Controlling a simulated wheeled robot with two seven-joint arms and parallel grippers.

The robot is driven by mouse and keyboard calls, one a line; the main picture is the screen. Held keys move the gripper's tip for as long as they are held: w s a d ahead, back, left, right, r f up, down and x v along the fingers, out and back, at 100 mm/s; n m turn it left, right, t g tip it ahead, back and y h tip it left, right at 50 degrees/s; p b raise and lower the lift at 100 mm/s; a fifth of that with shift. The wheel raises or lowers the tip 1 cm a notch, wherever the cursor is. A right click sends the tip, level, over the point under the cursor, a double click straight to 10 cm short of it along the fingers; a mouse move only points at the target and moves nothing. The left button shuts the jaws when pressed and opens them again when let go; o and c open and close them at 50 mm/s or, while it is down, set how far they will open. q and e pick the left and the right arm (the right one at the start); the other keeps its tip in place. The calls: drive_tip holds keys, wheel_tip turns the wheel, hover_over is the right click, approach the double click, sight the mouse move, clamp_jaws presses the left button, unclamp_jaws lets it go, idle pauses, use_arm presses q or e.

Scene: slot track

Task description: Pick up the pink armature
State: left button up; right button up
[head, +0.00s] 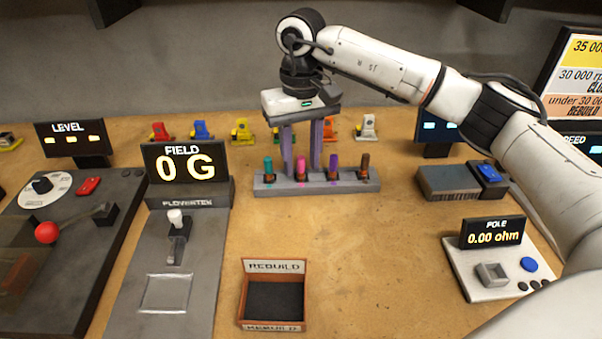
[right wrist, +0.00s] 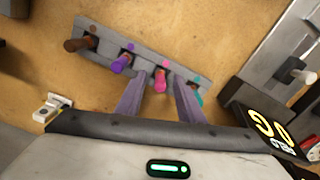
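The pink armature (head: 300,169) stands upright in a grey rack (head: 263,187), between a teal armature (head: 268,166) and a purple armature (head: 333,170). A brown armature (head: 365,165) stands at the rack's right end. My right gripper (head: 302,168) points down over the rack, open, with one finger on each side of the pink armature. In the right wrist view the pink armature (right wrist: 160,82) shows between the two fingers (right wrist: 158,88), with gaps beside it. The teal armature is partly hidden by a finger there. My left gripper is not in view.
A REBUILD tray (head: 246,292) sits in front of the rack. The FIELD tester (head: 187,165) stands to the left, and the POLE meter (head: 492,233) to the right. Several coloured small cars (head: 201,130) line the back. The table between the tray and POLE meter is clear.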

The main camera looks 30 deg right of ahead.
drive_tip(key=shift+f, duration=0.3)
clamp_jaws()
